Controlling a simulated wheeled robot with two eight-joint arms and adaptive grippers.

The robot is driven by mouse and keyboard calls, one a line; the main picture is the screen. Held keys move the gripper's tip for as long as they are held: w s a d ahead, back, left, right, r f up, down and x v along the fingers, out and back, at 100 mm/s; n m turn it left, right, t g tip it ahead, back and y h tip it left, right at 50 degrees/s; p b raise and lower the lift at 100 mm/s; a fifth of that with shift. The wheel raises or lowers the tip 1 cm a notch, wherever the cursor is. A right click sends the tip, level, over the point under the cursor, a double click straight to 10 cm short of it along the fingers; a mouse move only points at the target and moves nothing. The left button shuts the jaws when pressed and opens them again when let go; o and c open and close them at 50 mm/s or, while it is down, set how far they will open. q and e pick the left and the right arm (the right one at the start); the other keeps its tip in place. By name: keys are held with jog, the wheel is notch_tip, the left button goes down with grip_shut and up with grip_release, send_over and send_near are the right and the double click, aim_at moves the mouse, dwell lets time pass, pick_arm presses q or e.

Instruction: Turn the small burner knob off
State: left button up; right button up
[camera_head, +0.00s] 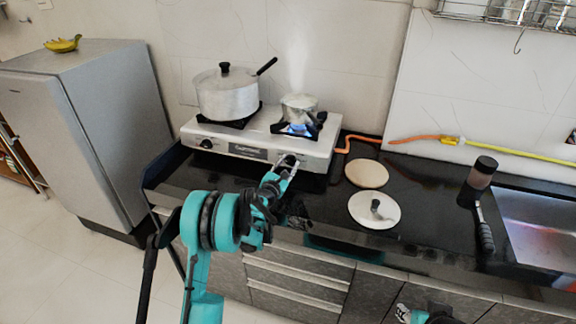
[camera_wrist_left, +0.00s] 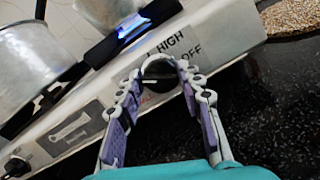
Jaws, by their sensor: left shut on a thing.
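The small burner knob (camera_wrist_left: 158,71) is on the front panel of the white stove (camera_head: 225,140), below the lit burner, with HIGH and OFF labels beside it in the wrist view. My left gripper (camera_head: 288,160) reaches the right part of the panel; in the wrist view its two fingers (camera_wrist_left: 160,74) close around the knob from both sides. The blue flame (camera_head: 297,128) burns under the small pot (camera_head: 299,107), and steam rises above it. The flame also shows in the wrist view (camera_wrist_left: 131,27). In the head view my gripper mostly hides the knob.
A large lidded pot (camera_head: 228,95) stands on the left burner, whose knob (camera_head: 206,143) is free. An orange hose (camera_head: 357,138) runs behind.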

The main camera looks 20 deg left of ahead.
pick_arm(q)
jog(key=m+h, duration=0.1)
jog(key=m, duration=0.4)
jog(key=shift+a+g, duration=0.15)
jog(key=shift+g, duration=0.15)
jog(key=m+h, duration=0.1)
jog(key=m, duration=0.3)
jog(key=shift+r+g, duration=0.1)
jog(key=shift+g, duration=0.3)
jog(key=m+p, duration=0.1)
jog(key=m, duration=0.3)
jog(key=shift+m+g, duration=0.4)
jog(key=m, duration=0.3)
jog(key=shift+r+m+g, duration=0.1)
jog(key=shift+m+g, duration=0.2)
jog(key=shift+g, duration=0.1)
jog(key=m+p, duration=0.1)
jog(key=m, duration=0.2)
jog(key=shift+g+y, duration=0.3)
jog(key=shift+g, duration=0.1)
jog(key=m, duration=0.3)
jog(key=shift+r+m+y+p, duration=0.1)
jog(key=shift+m+y+p, duration=0.2)
jog(key=shift+y, duration=0.1)
jog(key=m+y, duration=0.1)
jog(key=m, duration=0.3)
jog(key=shift+w+m+g, duration=0.1)
jog(key=shift+m+g, duration=0.3)
